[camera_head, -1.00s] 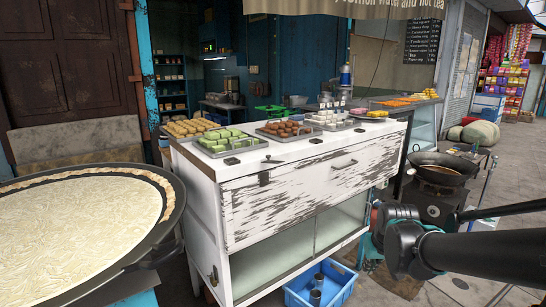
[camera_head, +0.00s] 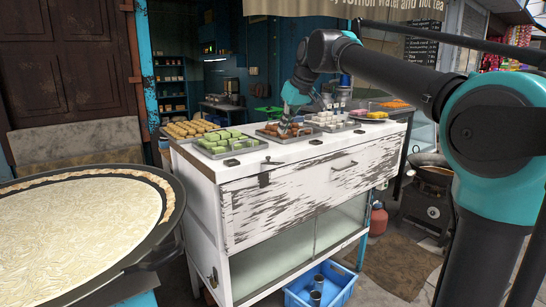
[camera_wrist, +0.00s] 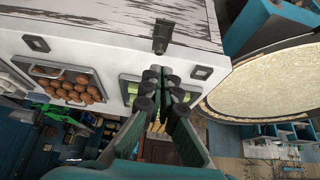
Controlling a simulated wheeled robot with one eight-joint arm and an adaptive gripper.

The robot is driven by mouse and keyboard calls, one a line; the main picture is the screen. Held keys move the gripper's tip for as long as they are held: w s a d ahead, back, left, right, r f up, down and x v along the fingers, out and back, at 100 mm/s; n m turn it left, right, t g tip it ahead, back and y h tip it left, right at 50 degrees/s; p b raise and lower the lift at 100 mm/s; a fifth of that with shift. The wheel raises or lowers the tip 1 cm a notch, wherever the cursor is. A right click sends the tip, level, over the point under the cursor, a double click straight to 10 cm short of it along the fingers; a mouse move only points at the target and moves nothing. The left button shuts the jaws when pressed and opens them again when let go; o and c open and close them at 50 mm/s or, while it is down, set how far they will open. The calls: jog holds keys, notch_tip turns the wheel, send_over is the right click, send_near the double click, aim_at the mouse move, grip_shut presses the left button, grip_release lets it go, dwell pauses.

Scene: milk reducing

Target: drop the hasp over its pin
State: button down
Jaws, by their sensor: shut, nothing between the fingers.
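The dark metal hasp (camera_head: 264,179) is at the upper front of the white chest (camera_head: 300,195), left of its middle. A thin piece lies on the top near it in the head view. In the wrist view the hasp (camera_wrist: 160,38) shows as a dark fitting at the chest's top front edge. I cannot make out the pin or how the hasp sits to it. In the wrist view my gripper's tips (camera_wrist: 160,72) point toward the hasp.
Trays of green sweets (camera_head: 228,142), brown balls (camera_head: 285,131) and white sweets (camera_head: 330,120) stand on the top. Dark square fittings (camera_head: 232,162) lie near its front edge. A large pan (camera_head: 75,220) is at left. A blue crate (camera_head: 322,287) stands below.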

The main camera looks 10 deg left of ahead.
jog(key=shift+s+a+r, duration=0.1)
jog(key=shift+a+r, duration=0.55)
jog(key=shift+r, duration=0.05)
send_over(269, 163)
jog(key=s, duration=0.2)
jog(key=f, duration=0.6)
jog(key=d+f, duration=0.1)
jog(key=f, duration=0.2)
jog(key=shift+w, duration=0.15)
jog(key=f, duration=0.3)
jog(key=shift+s+d, duration=0.35)
jog(key=shift+s+d+f, duration=0.1)
jog(key=shift+f, duration=0.2)
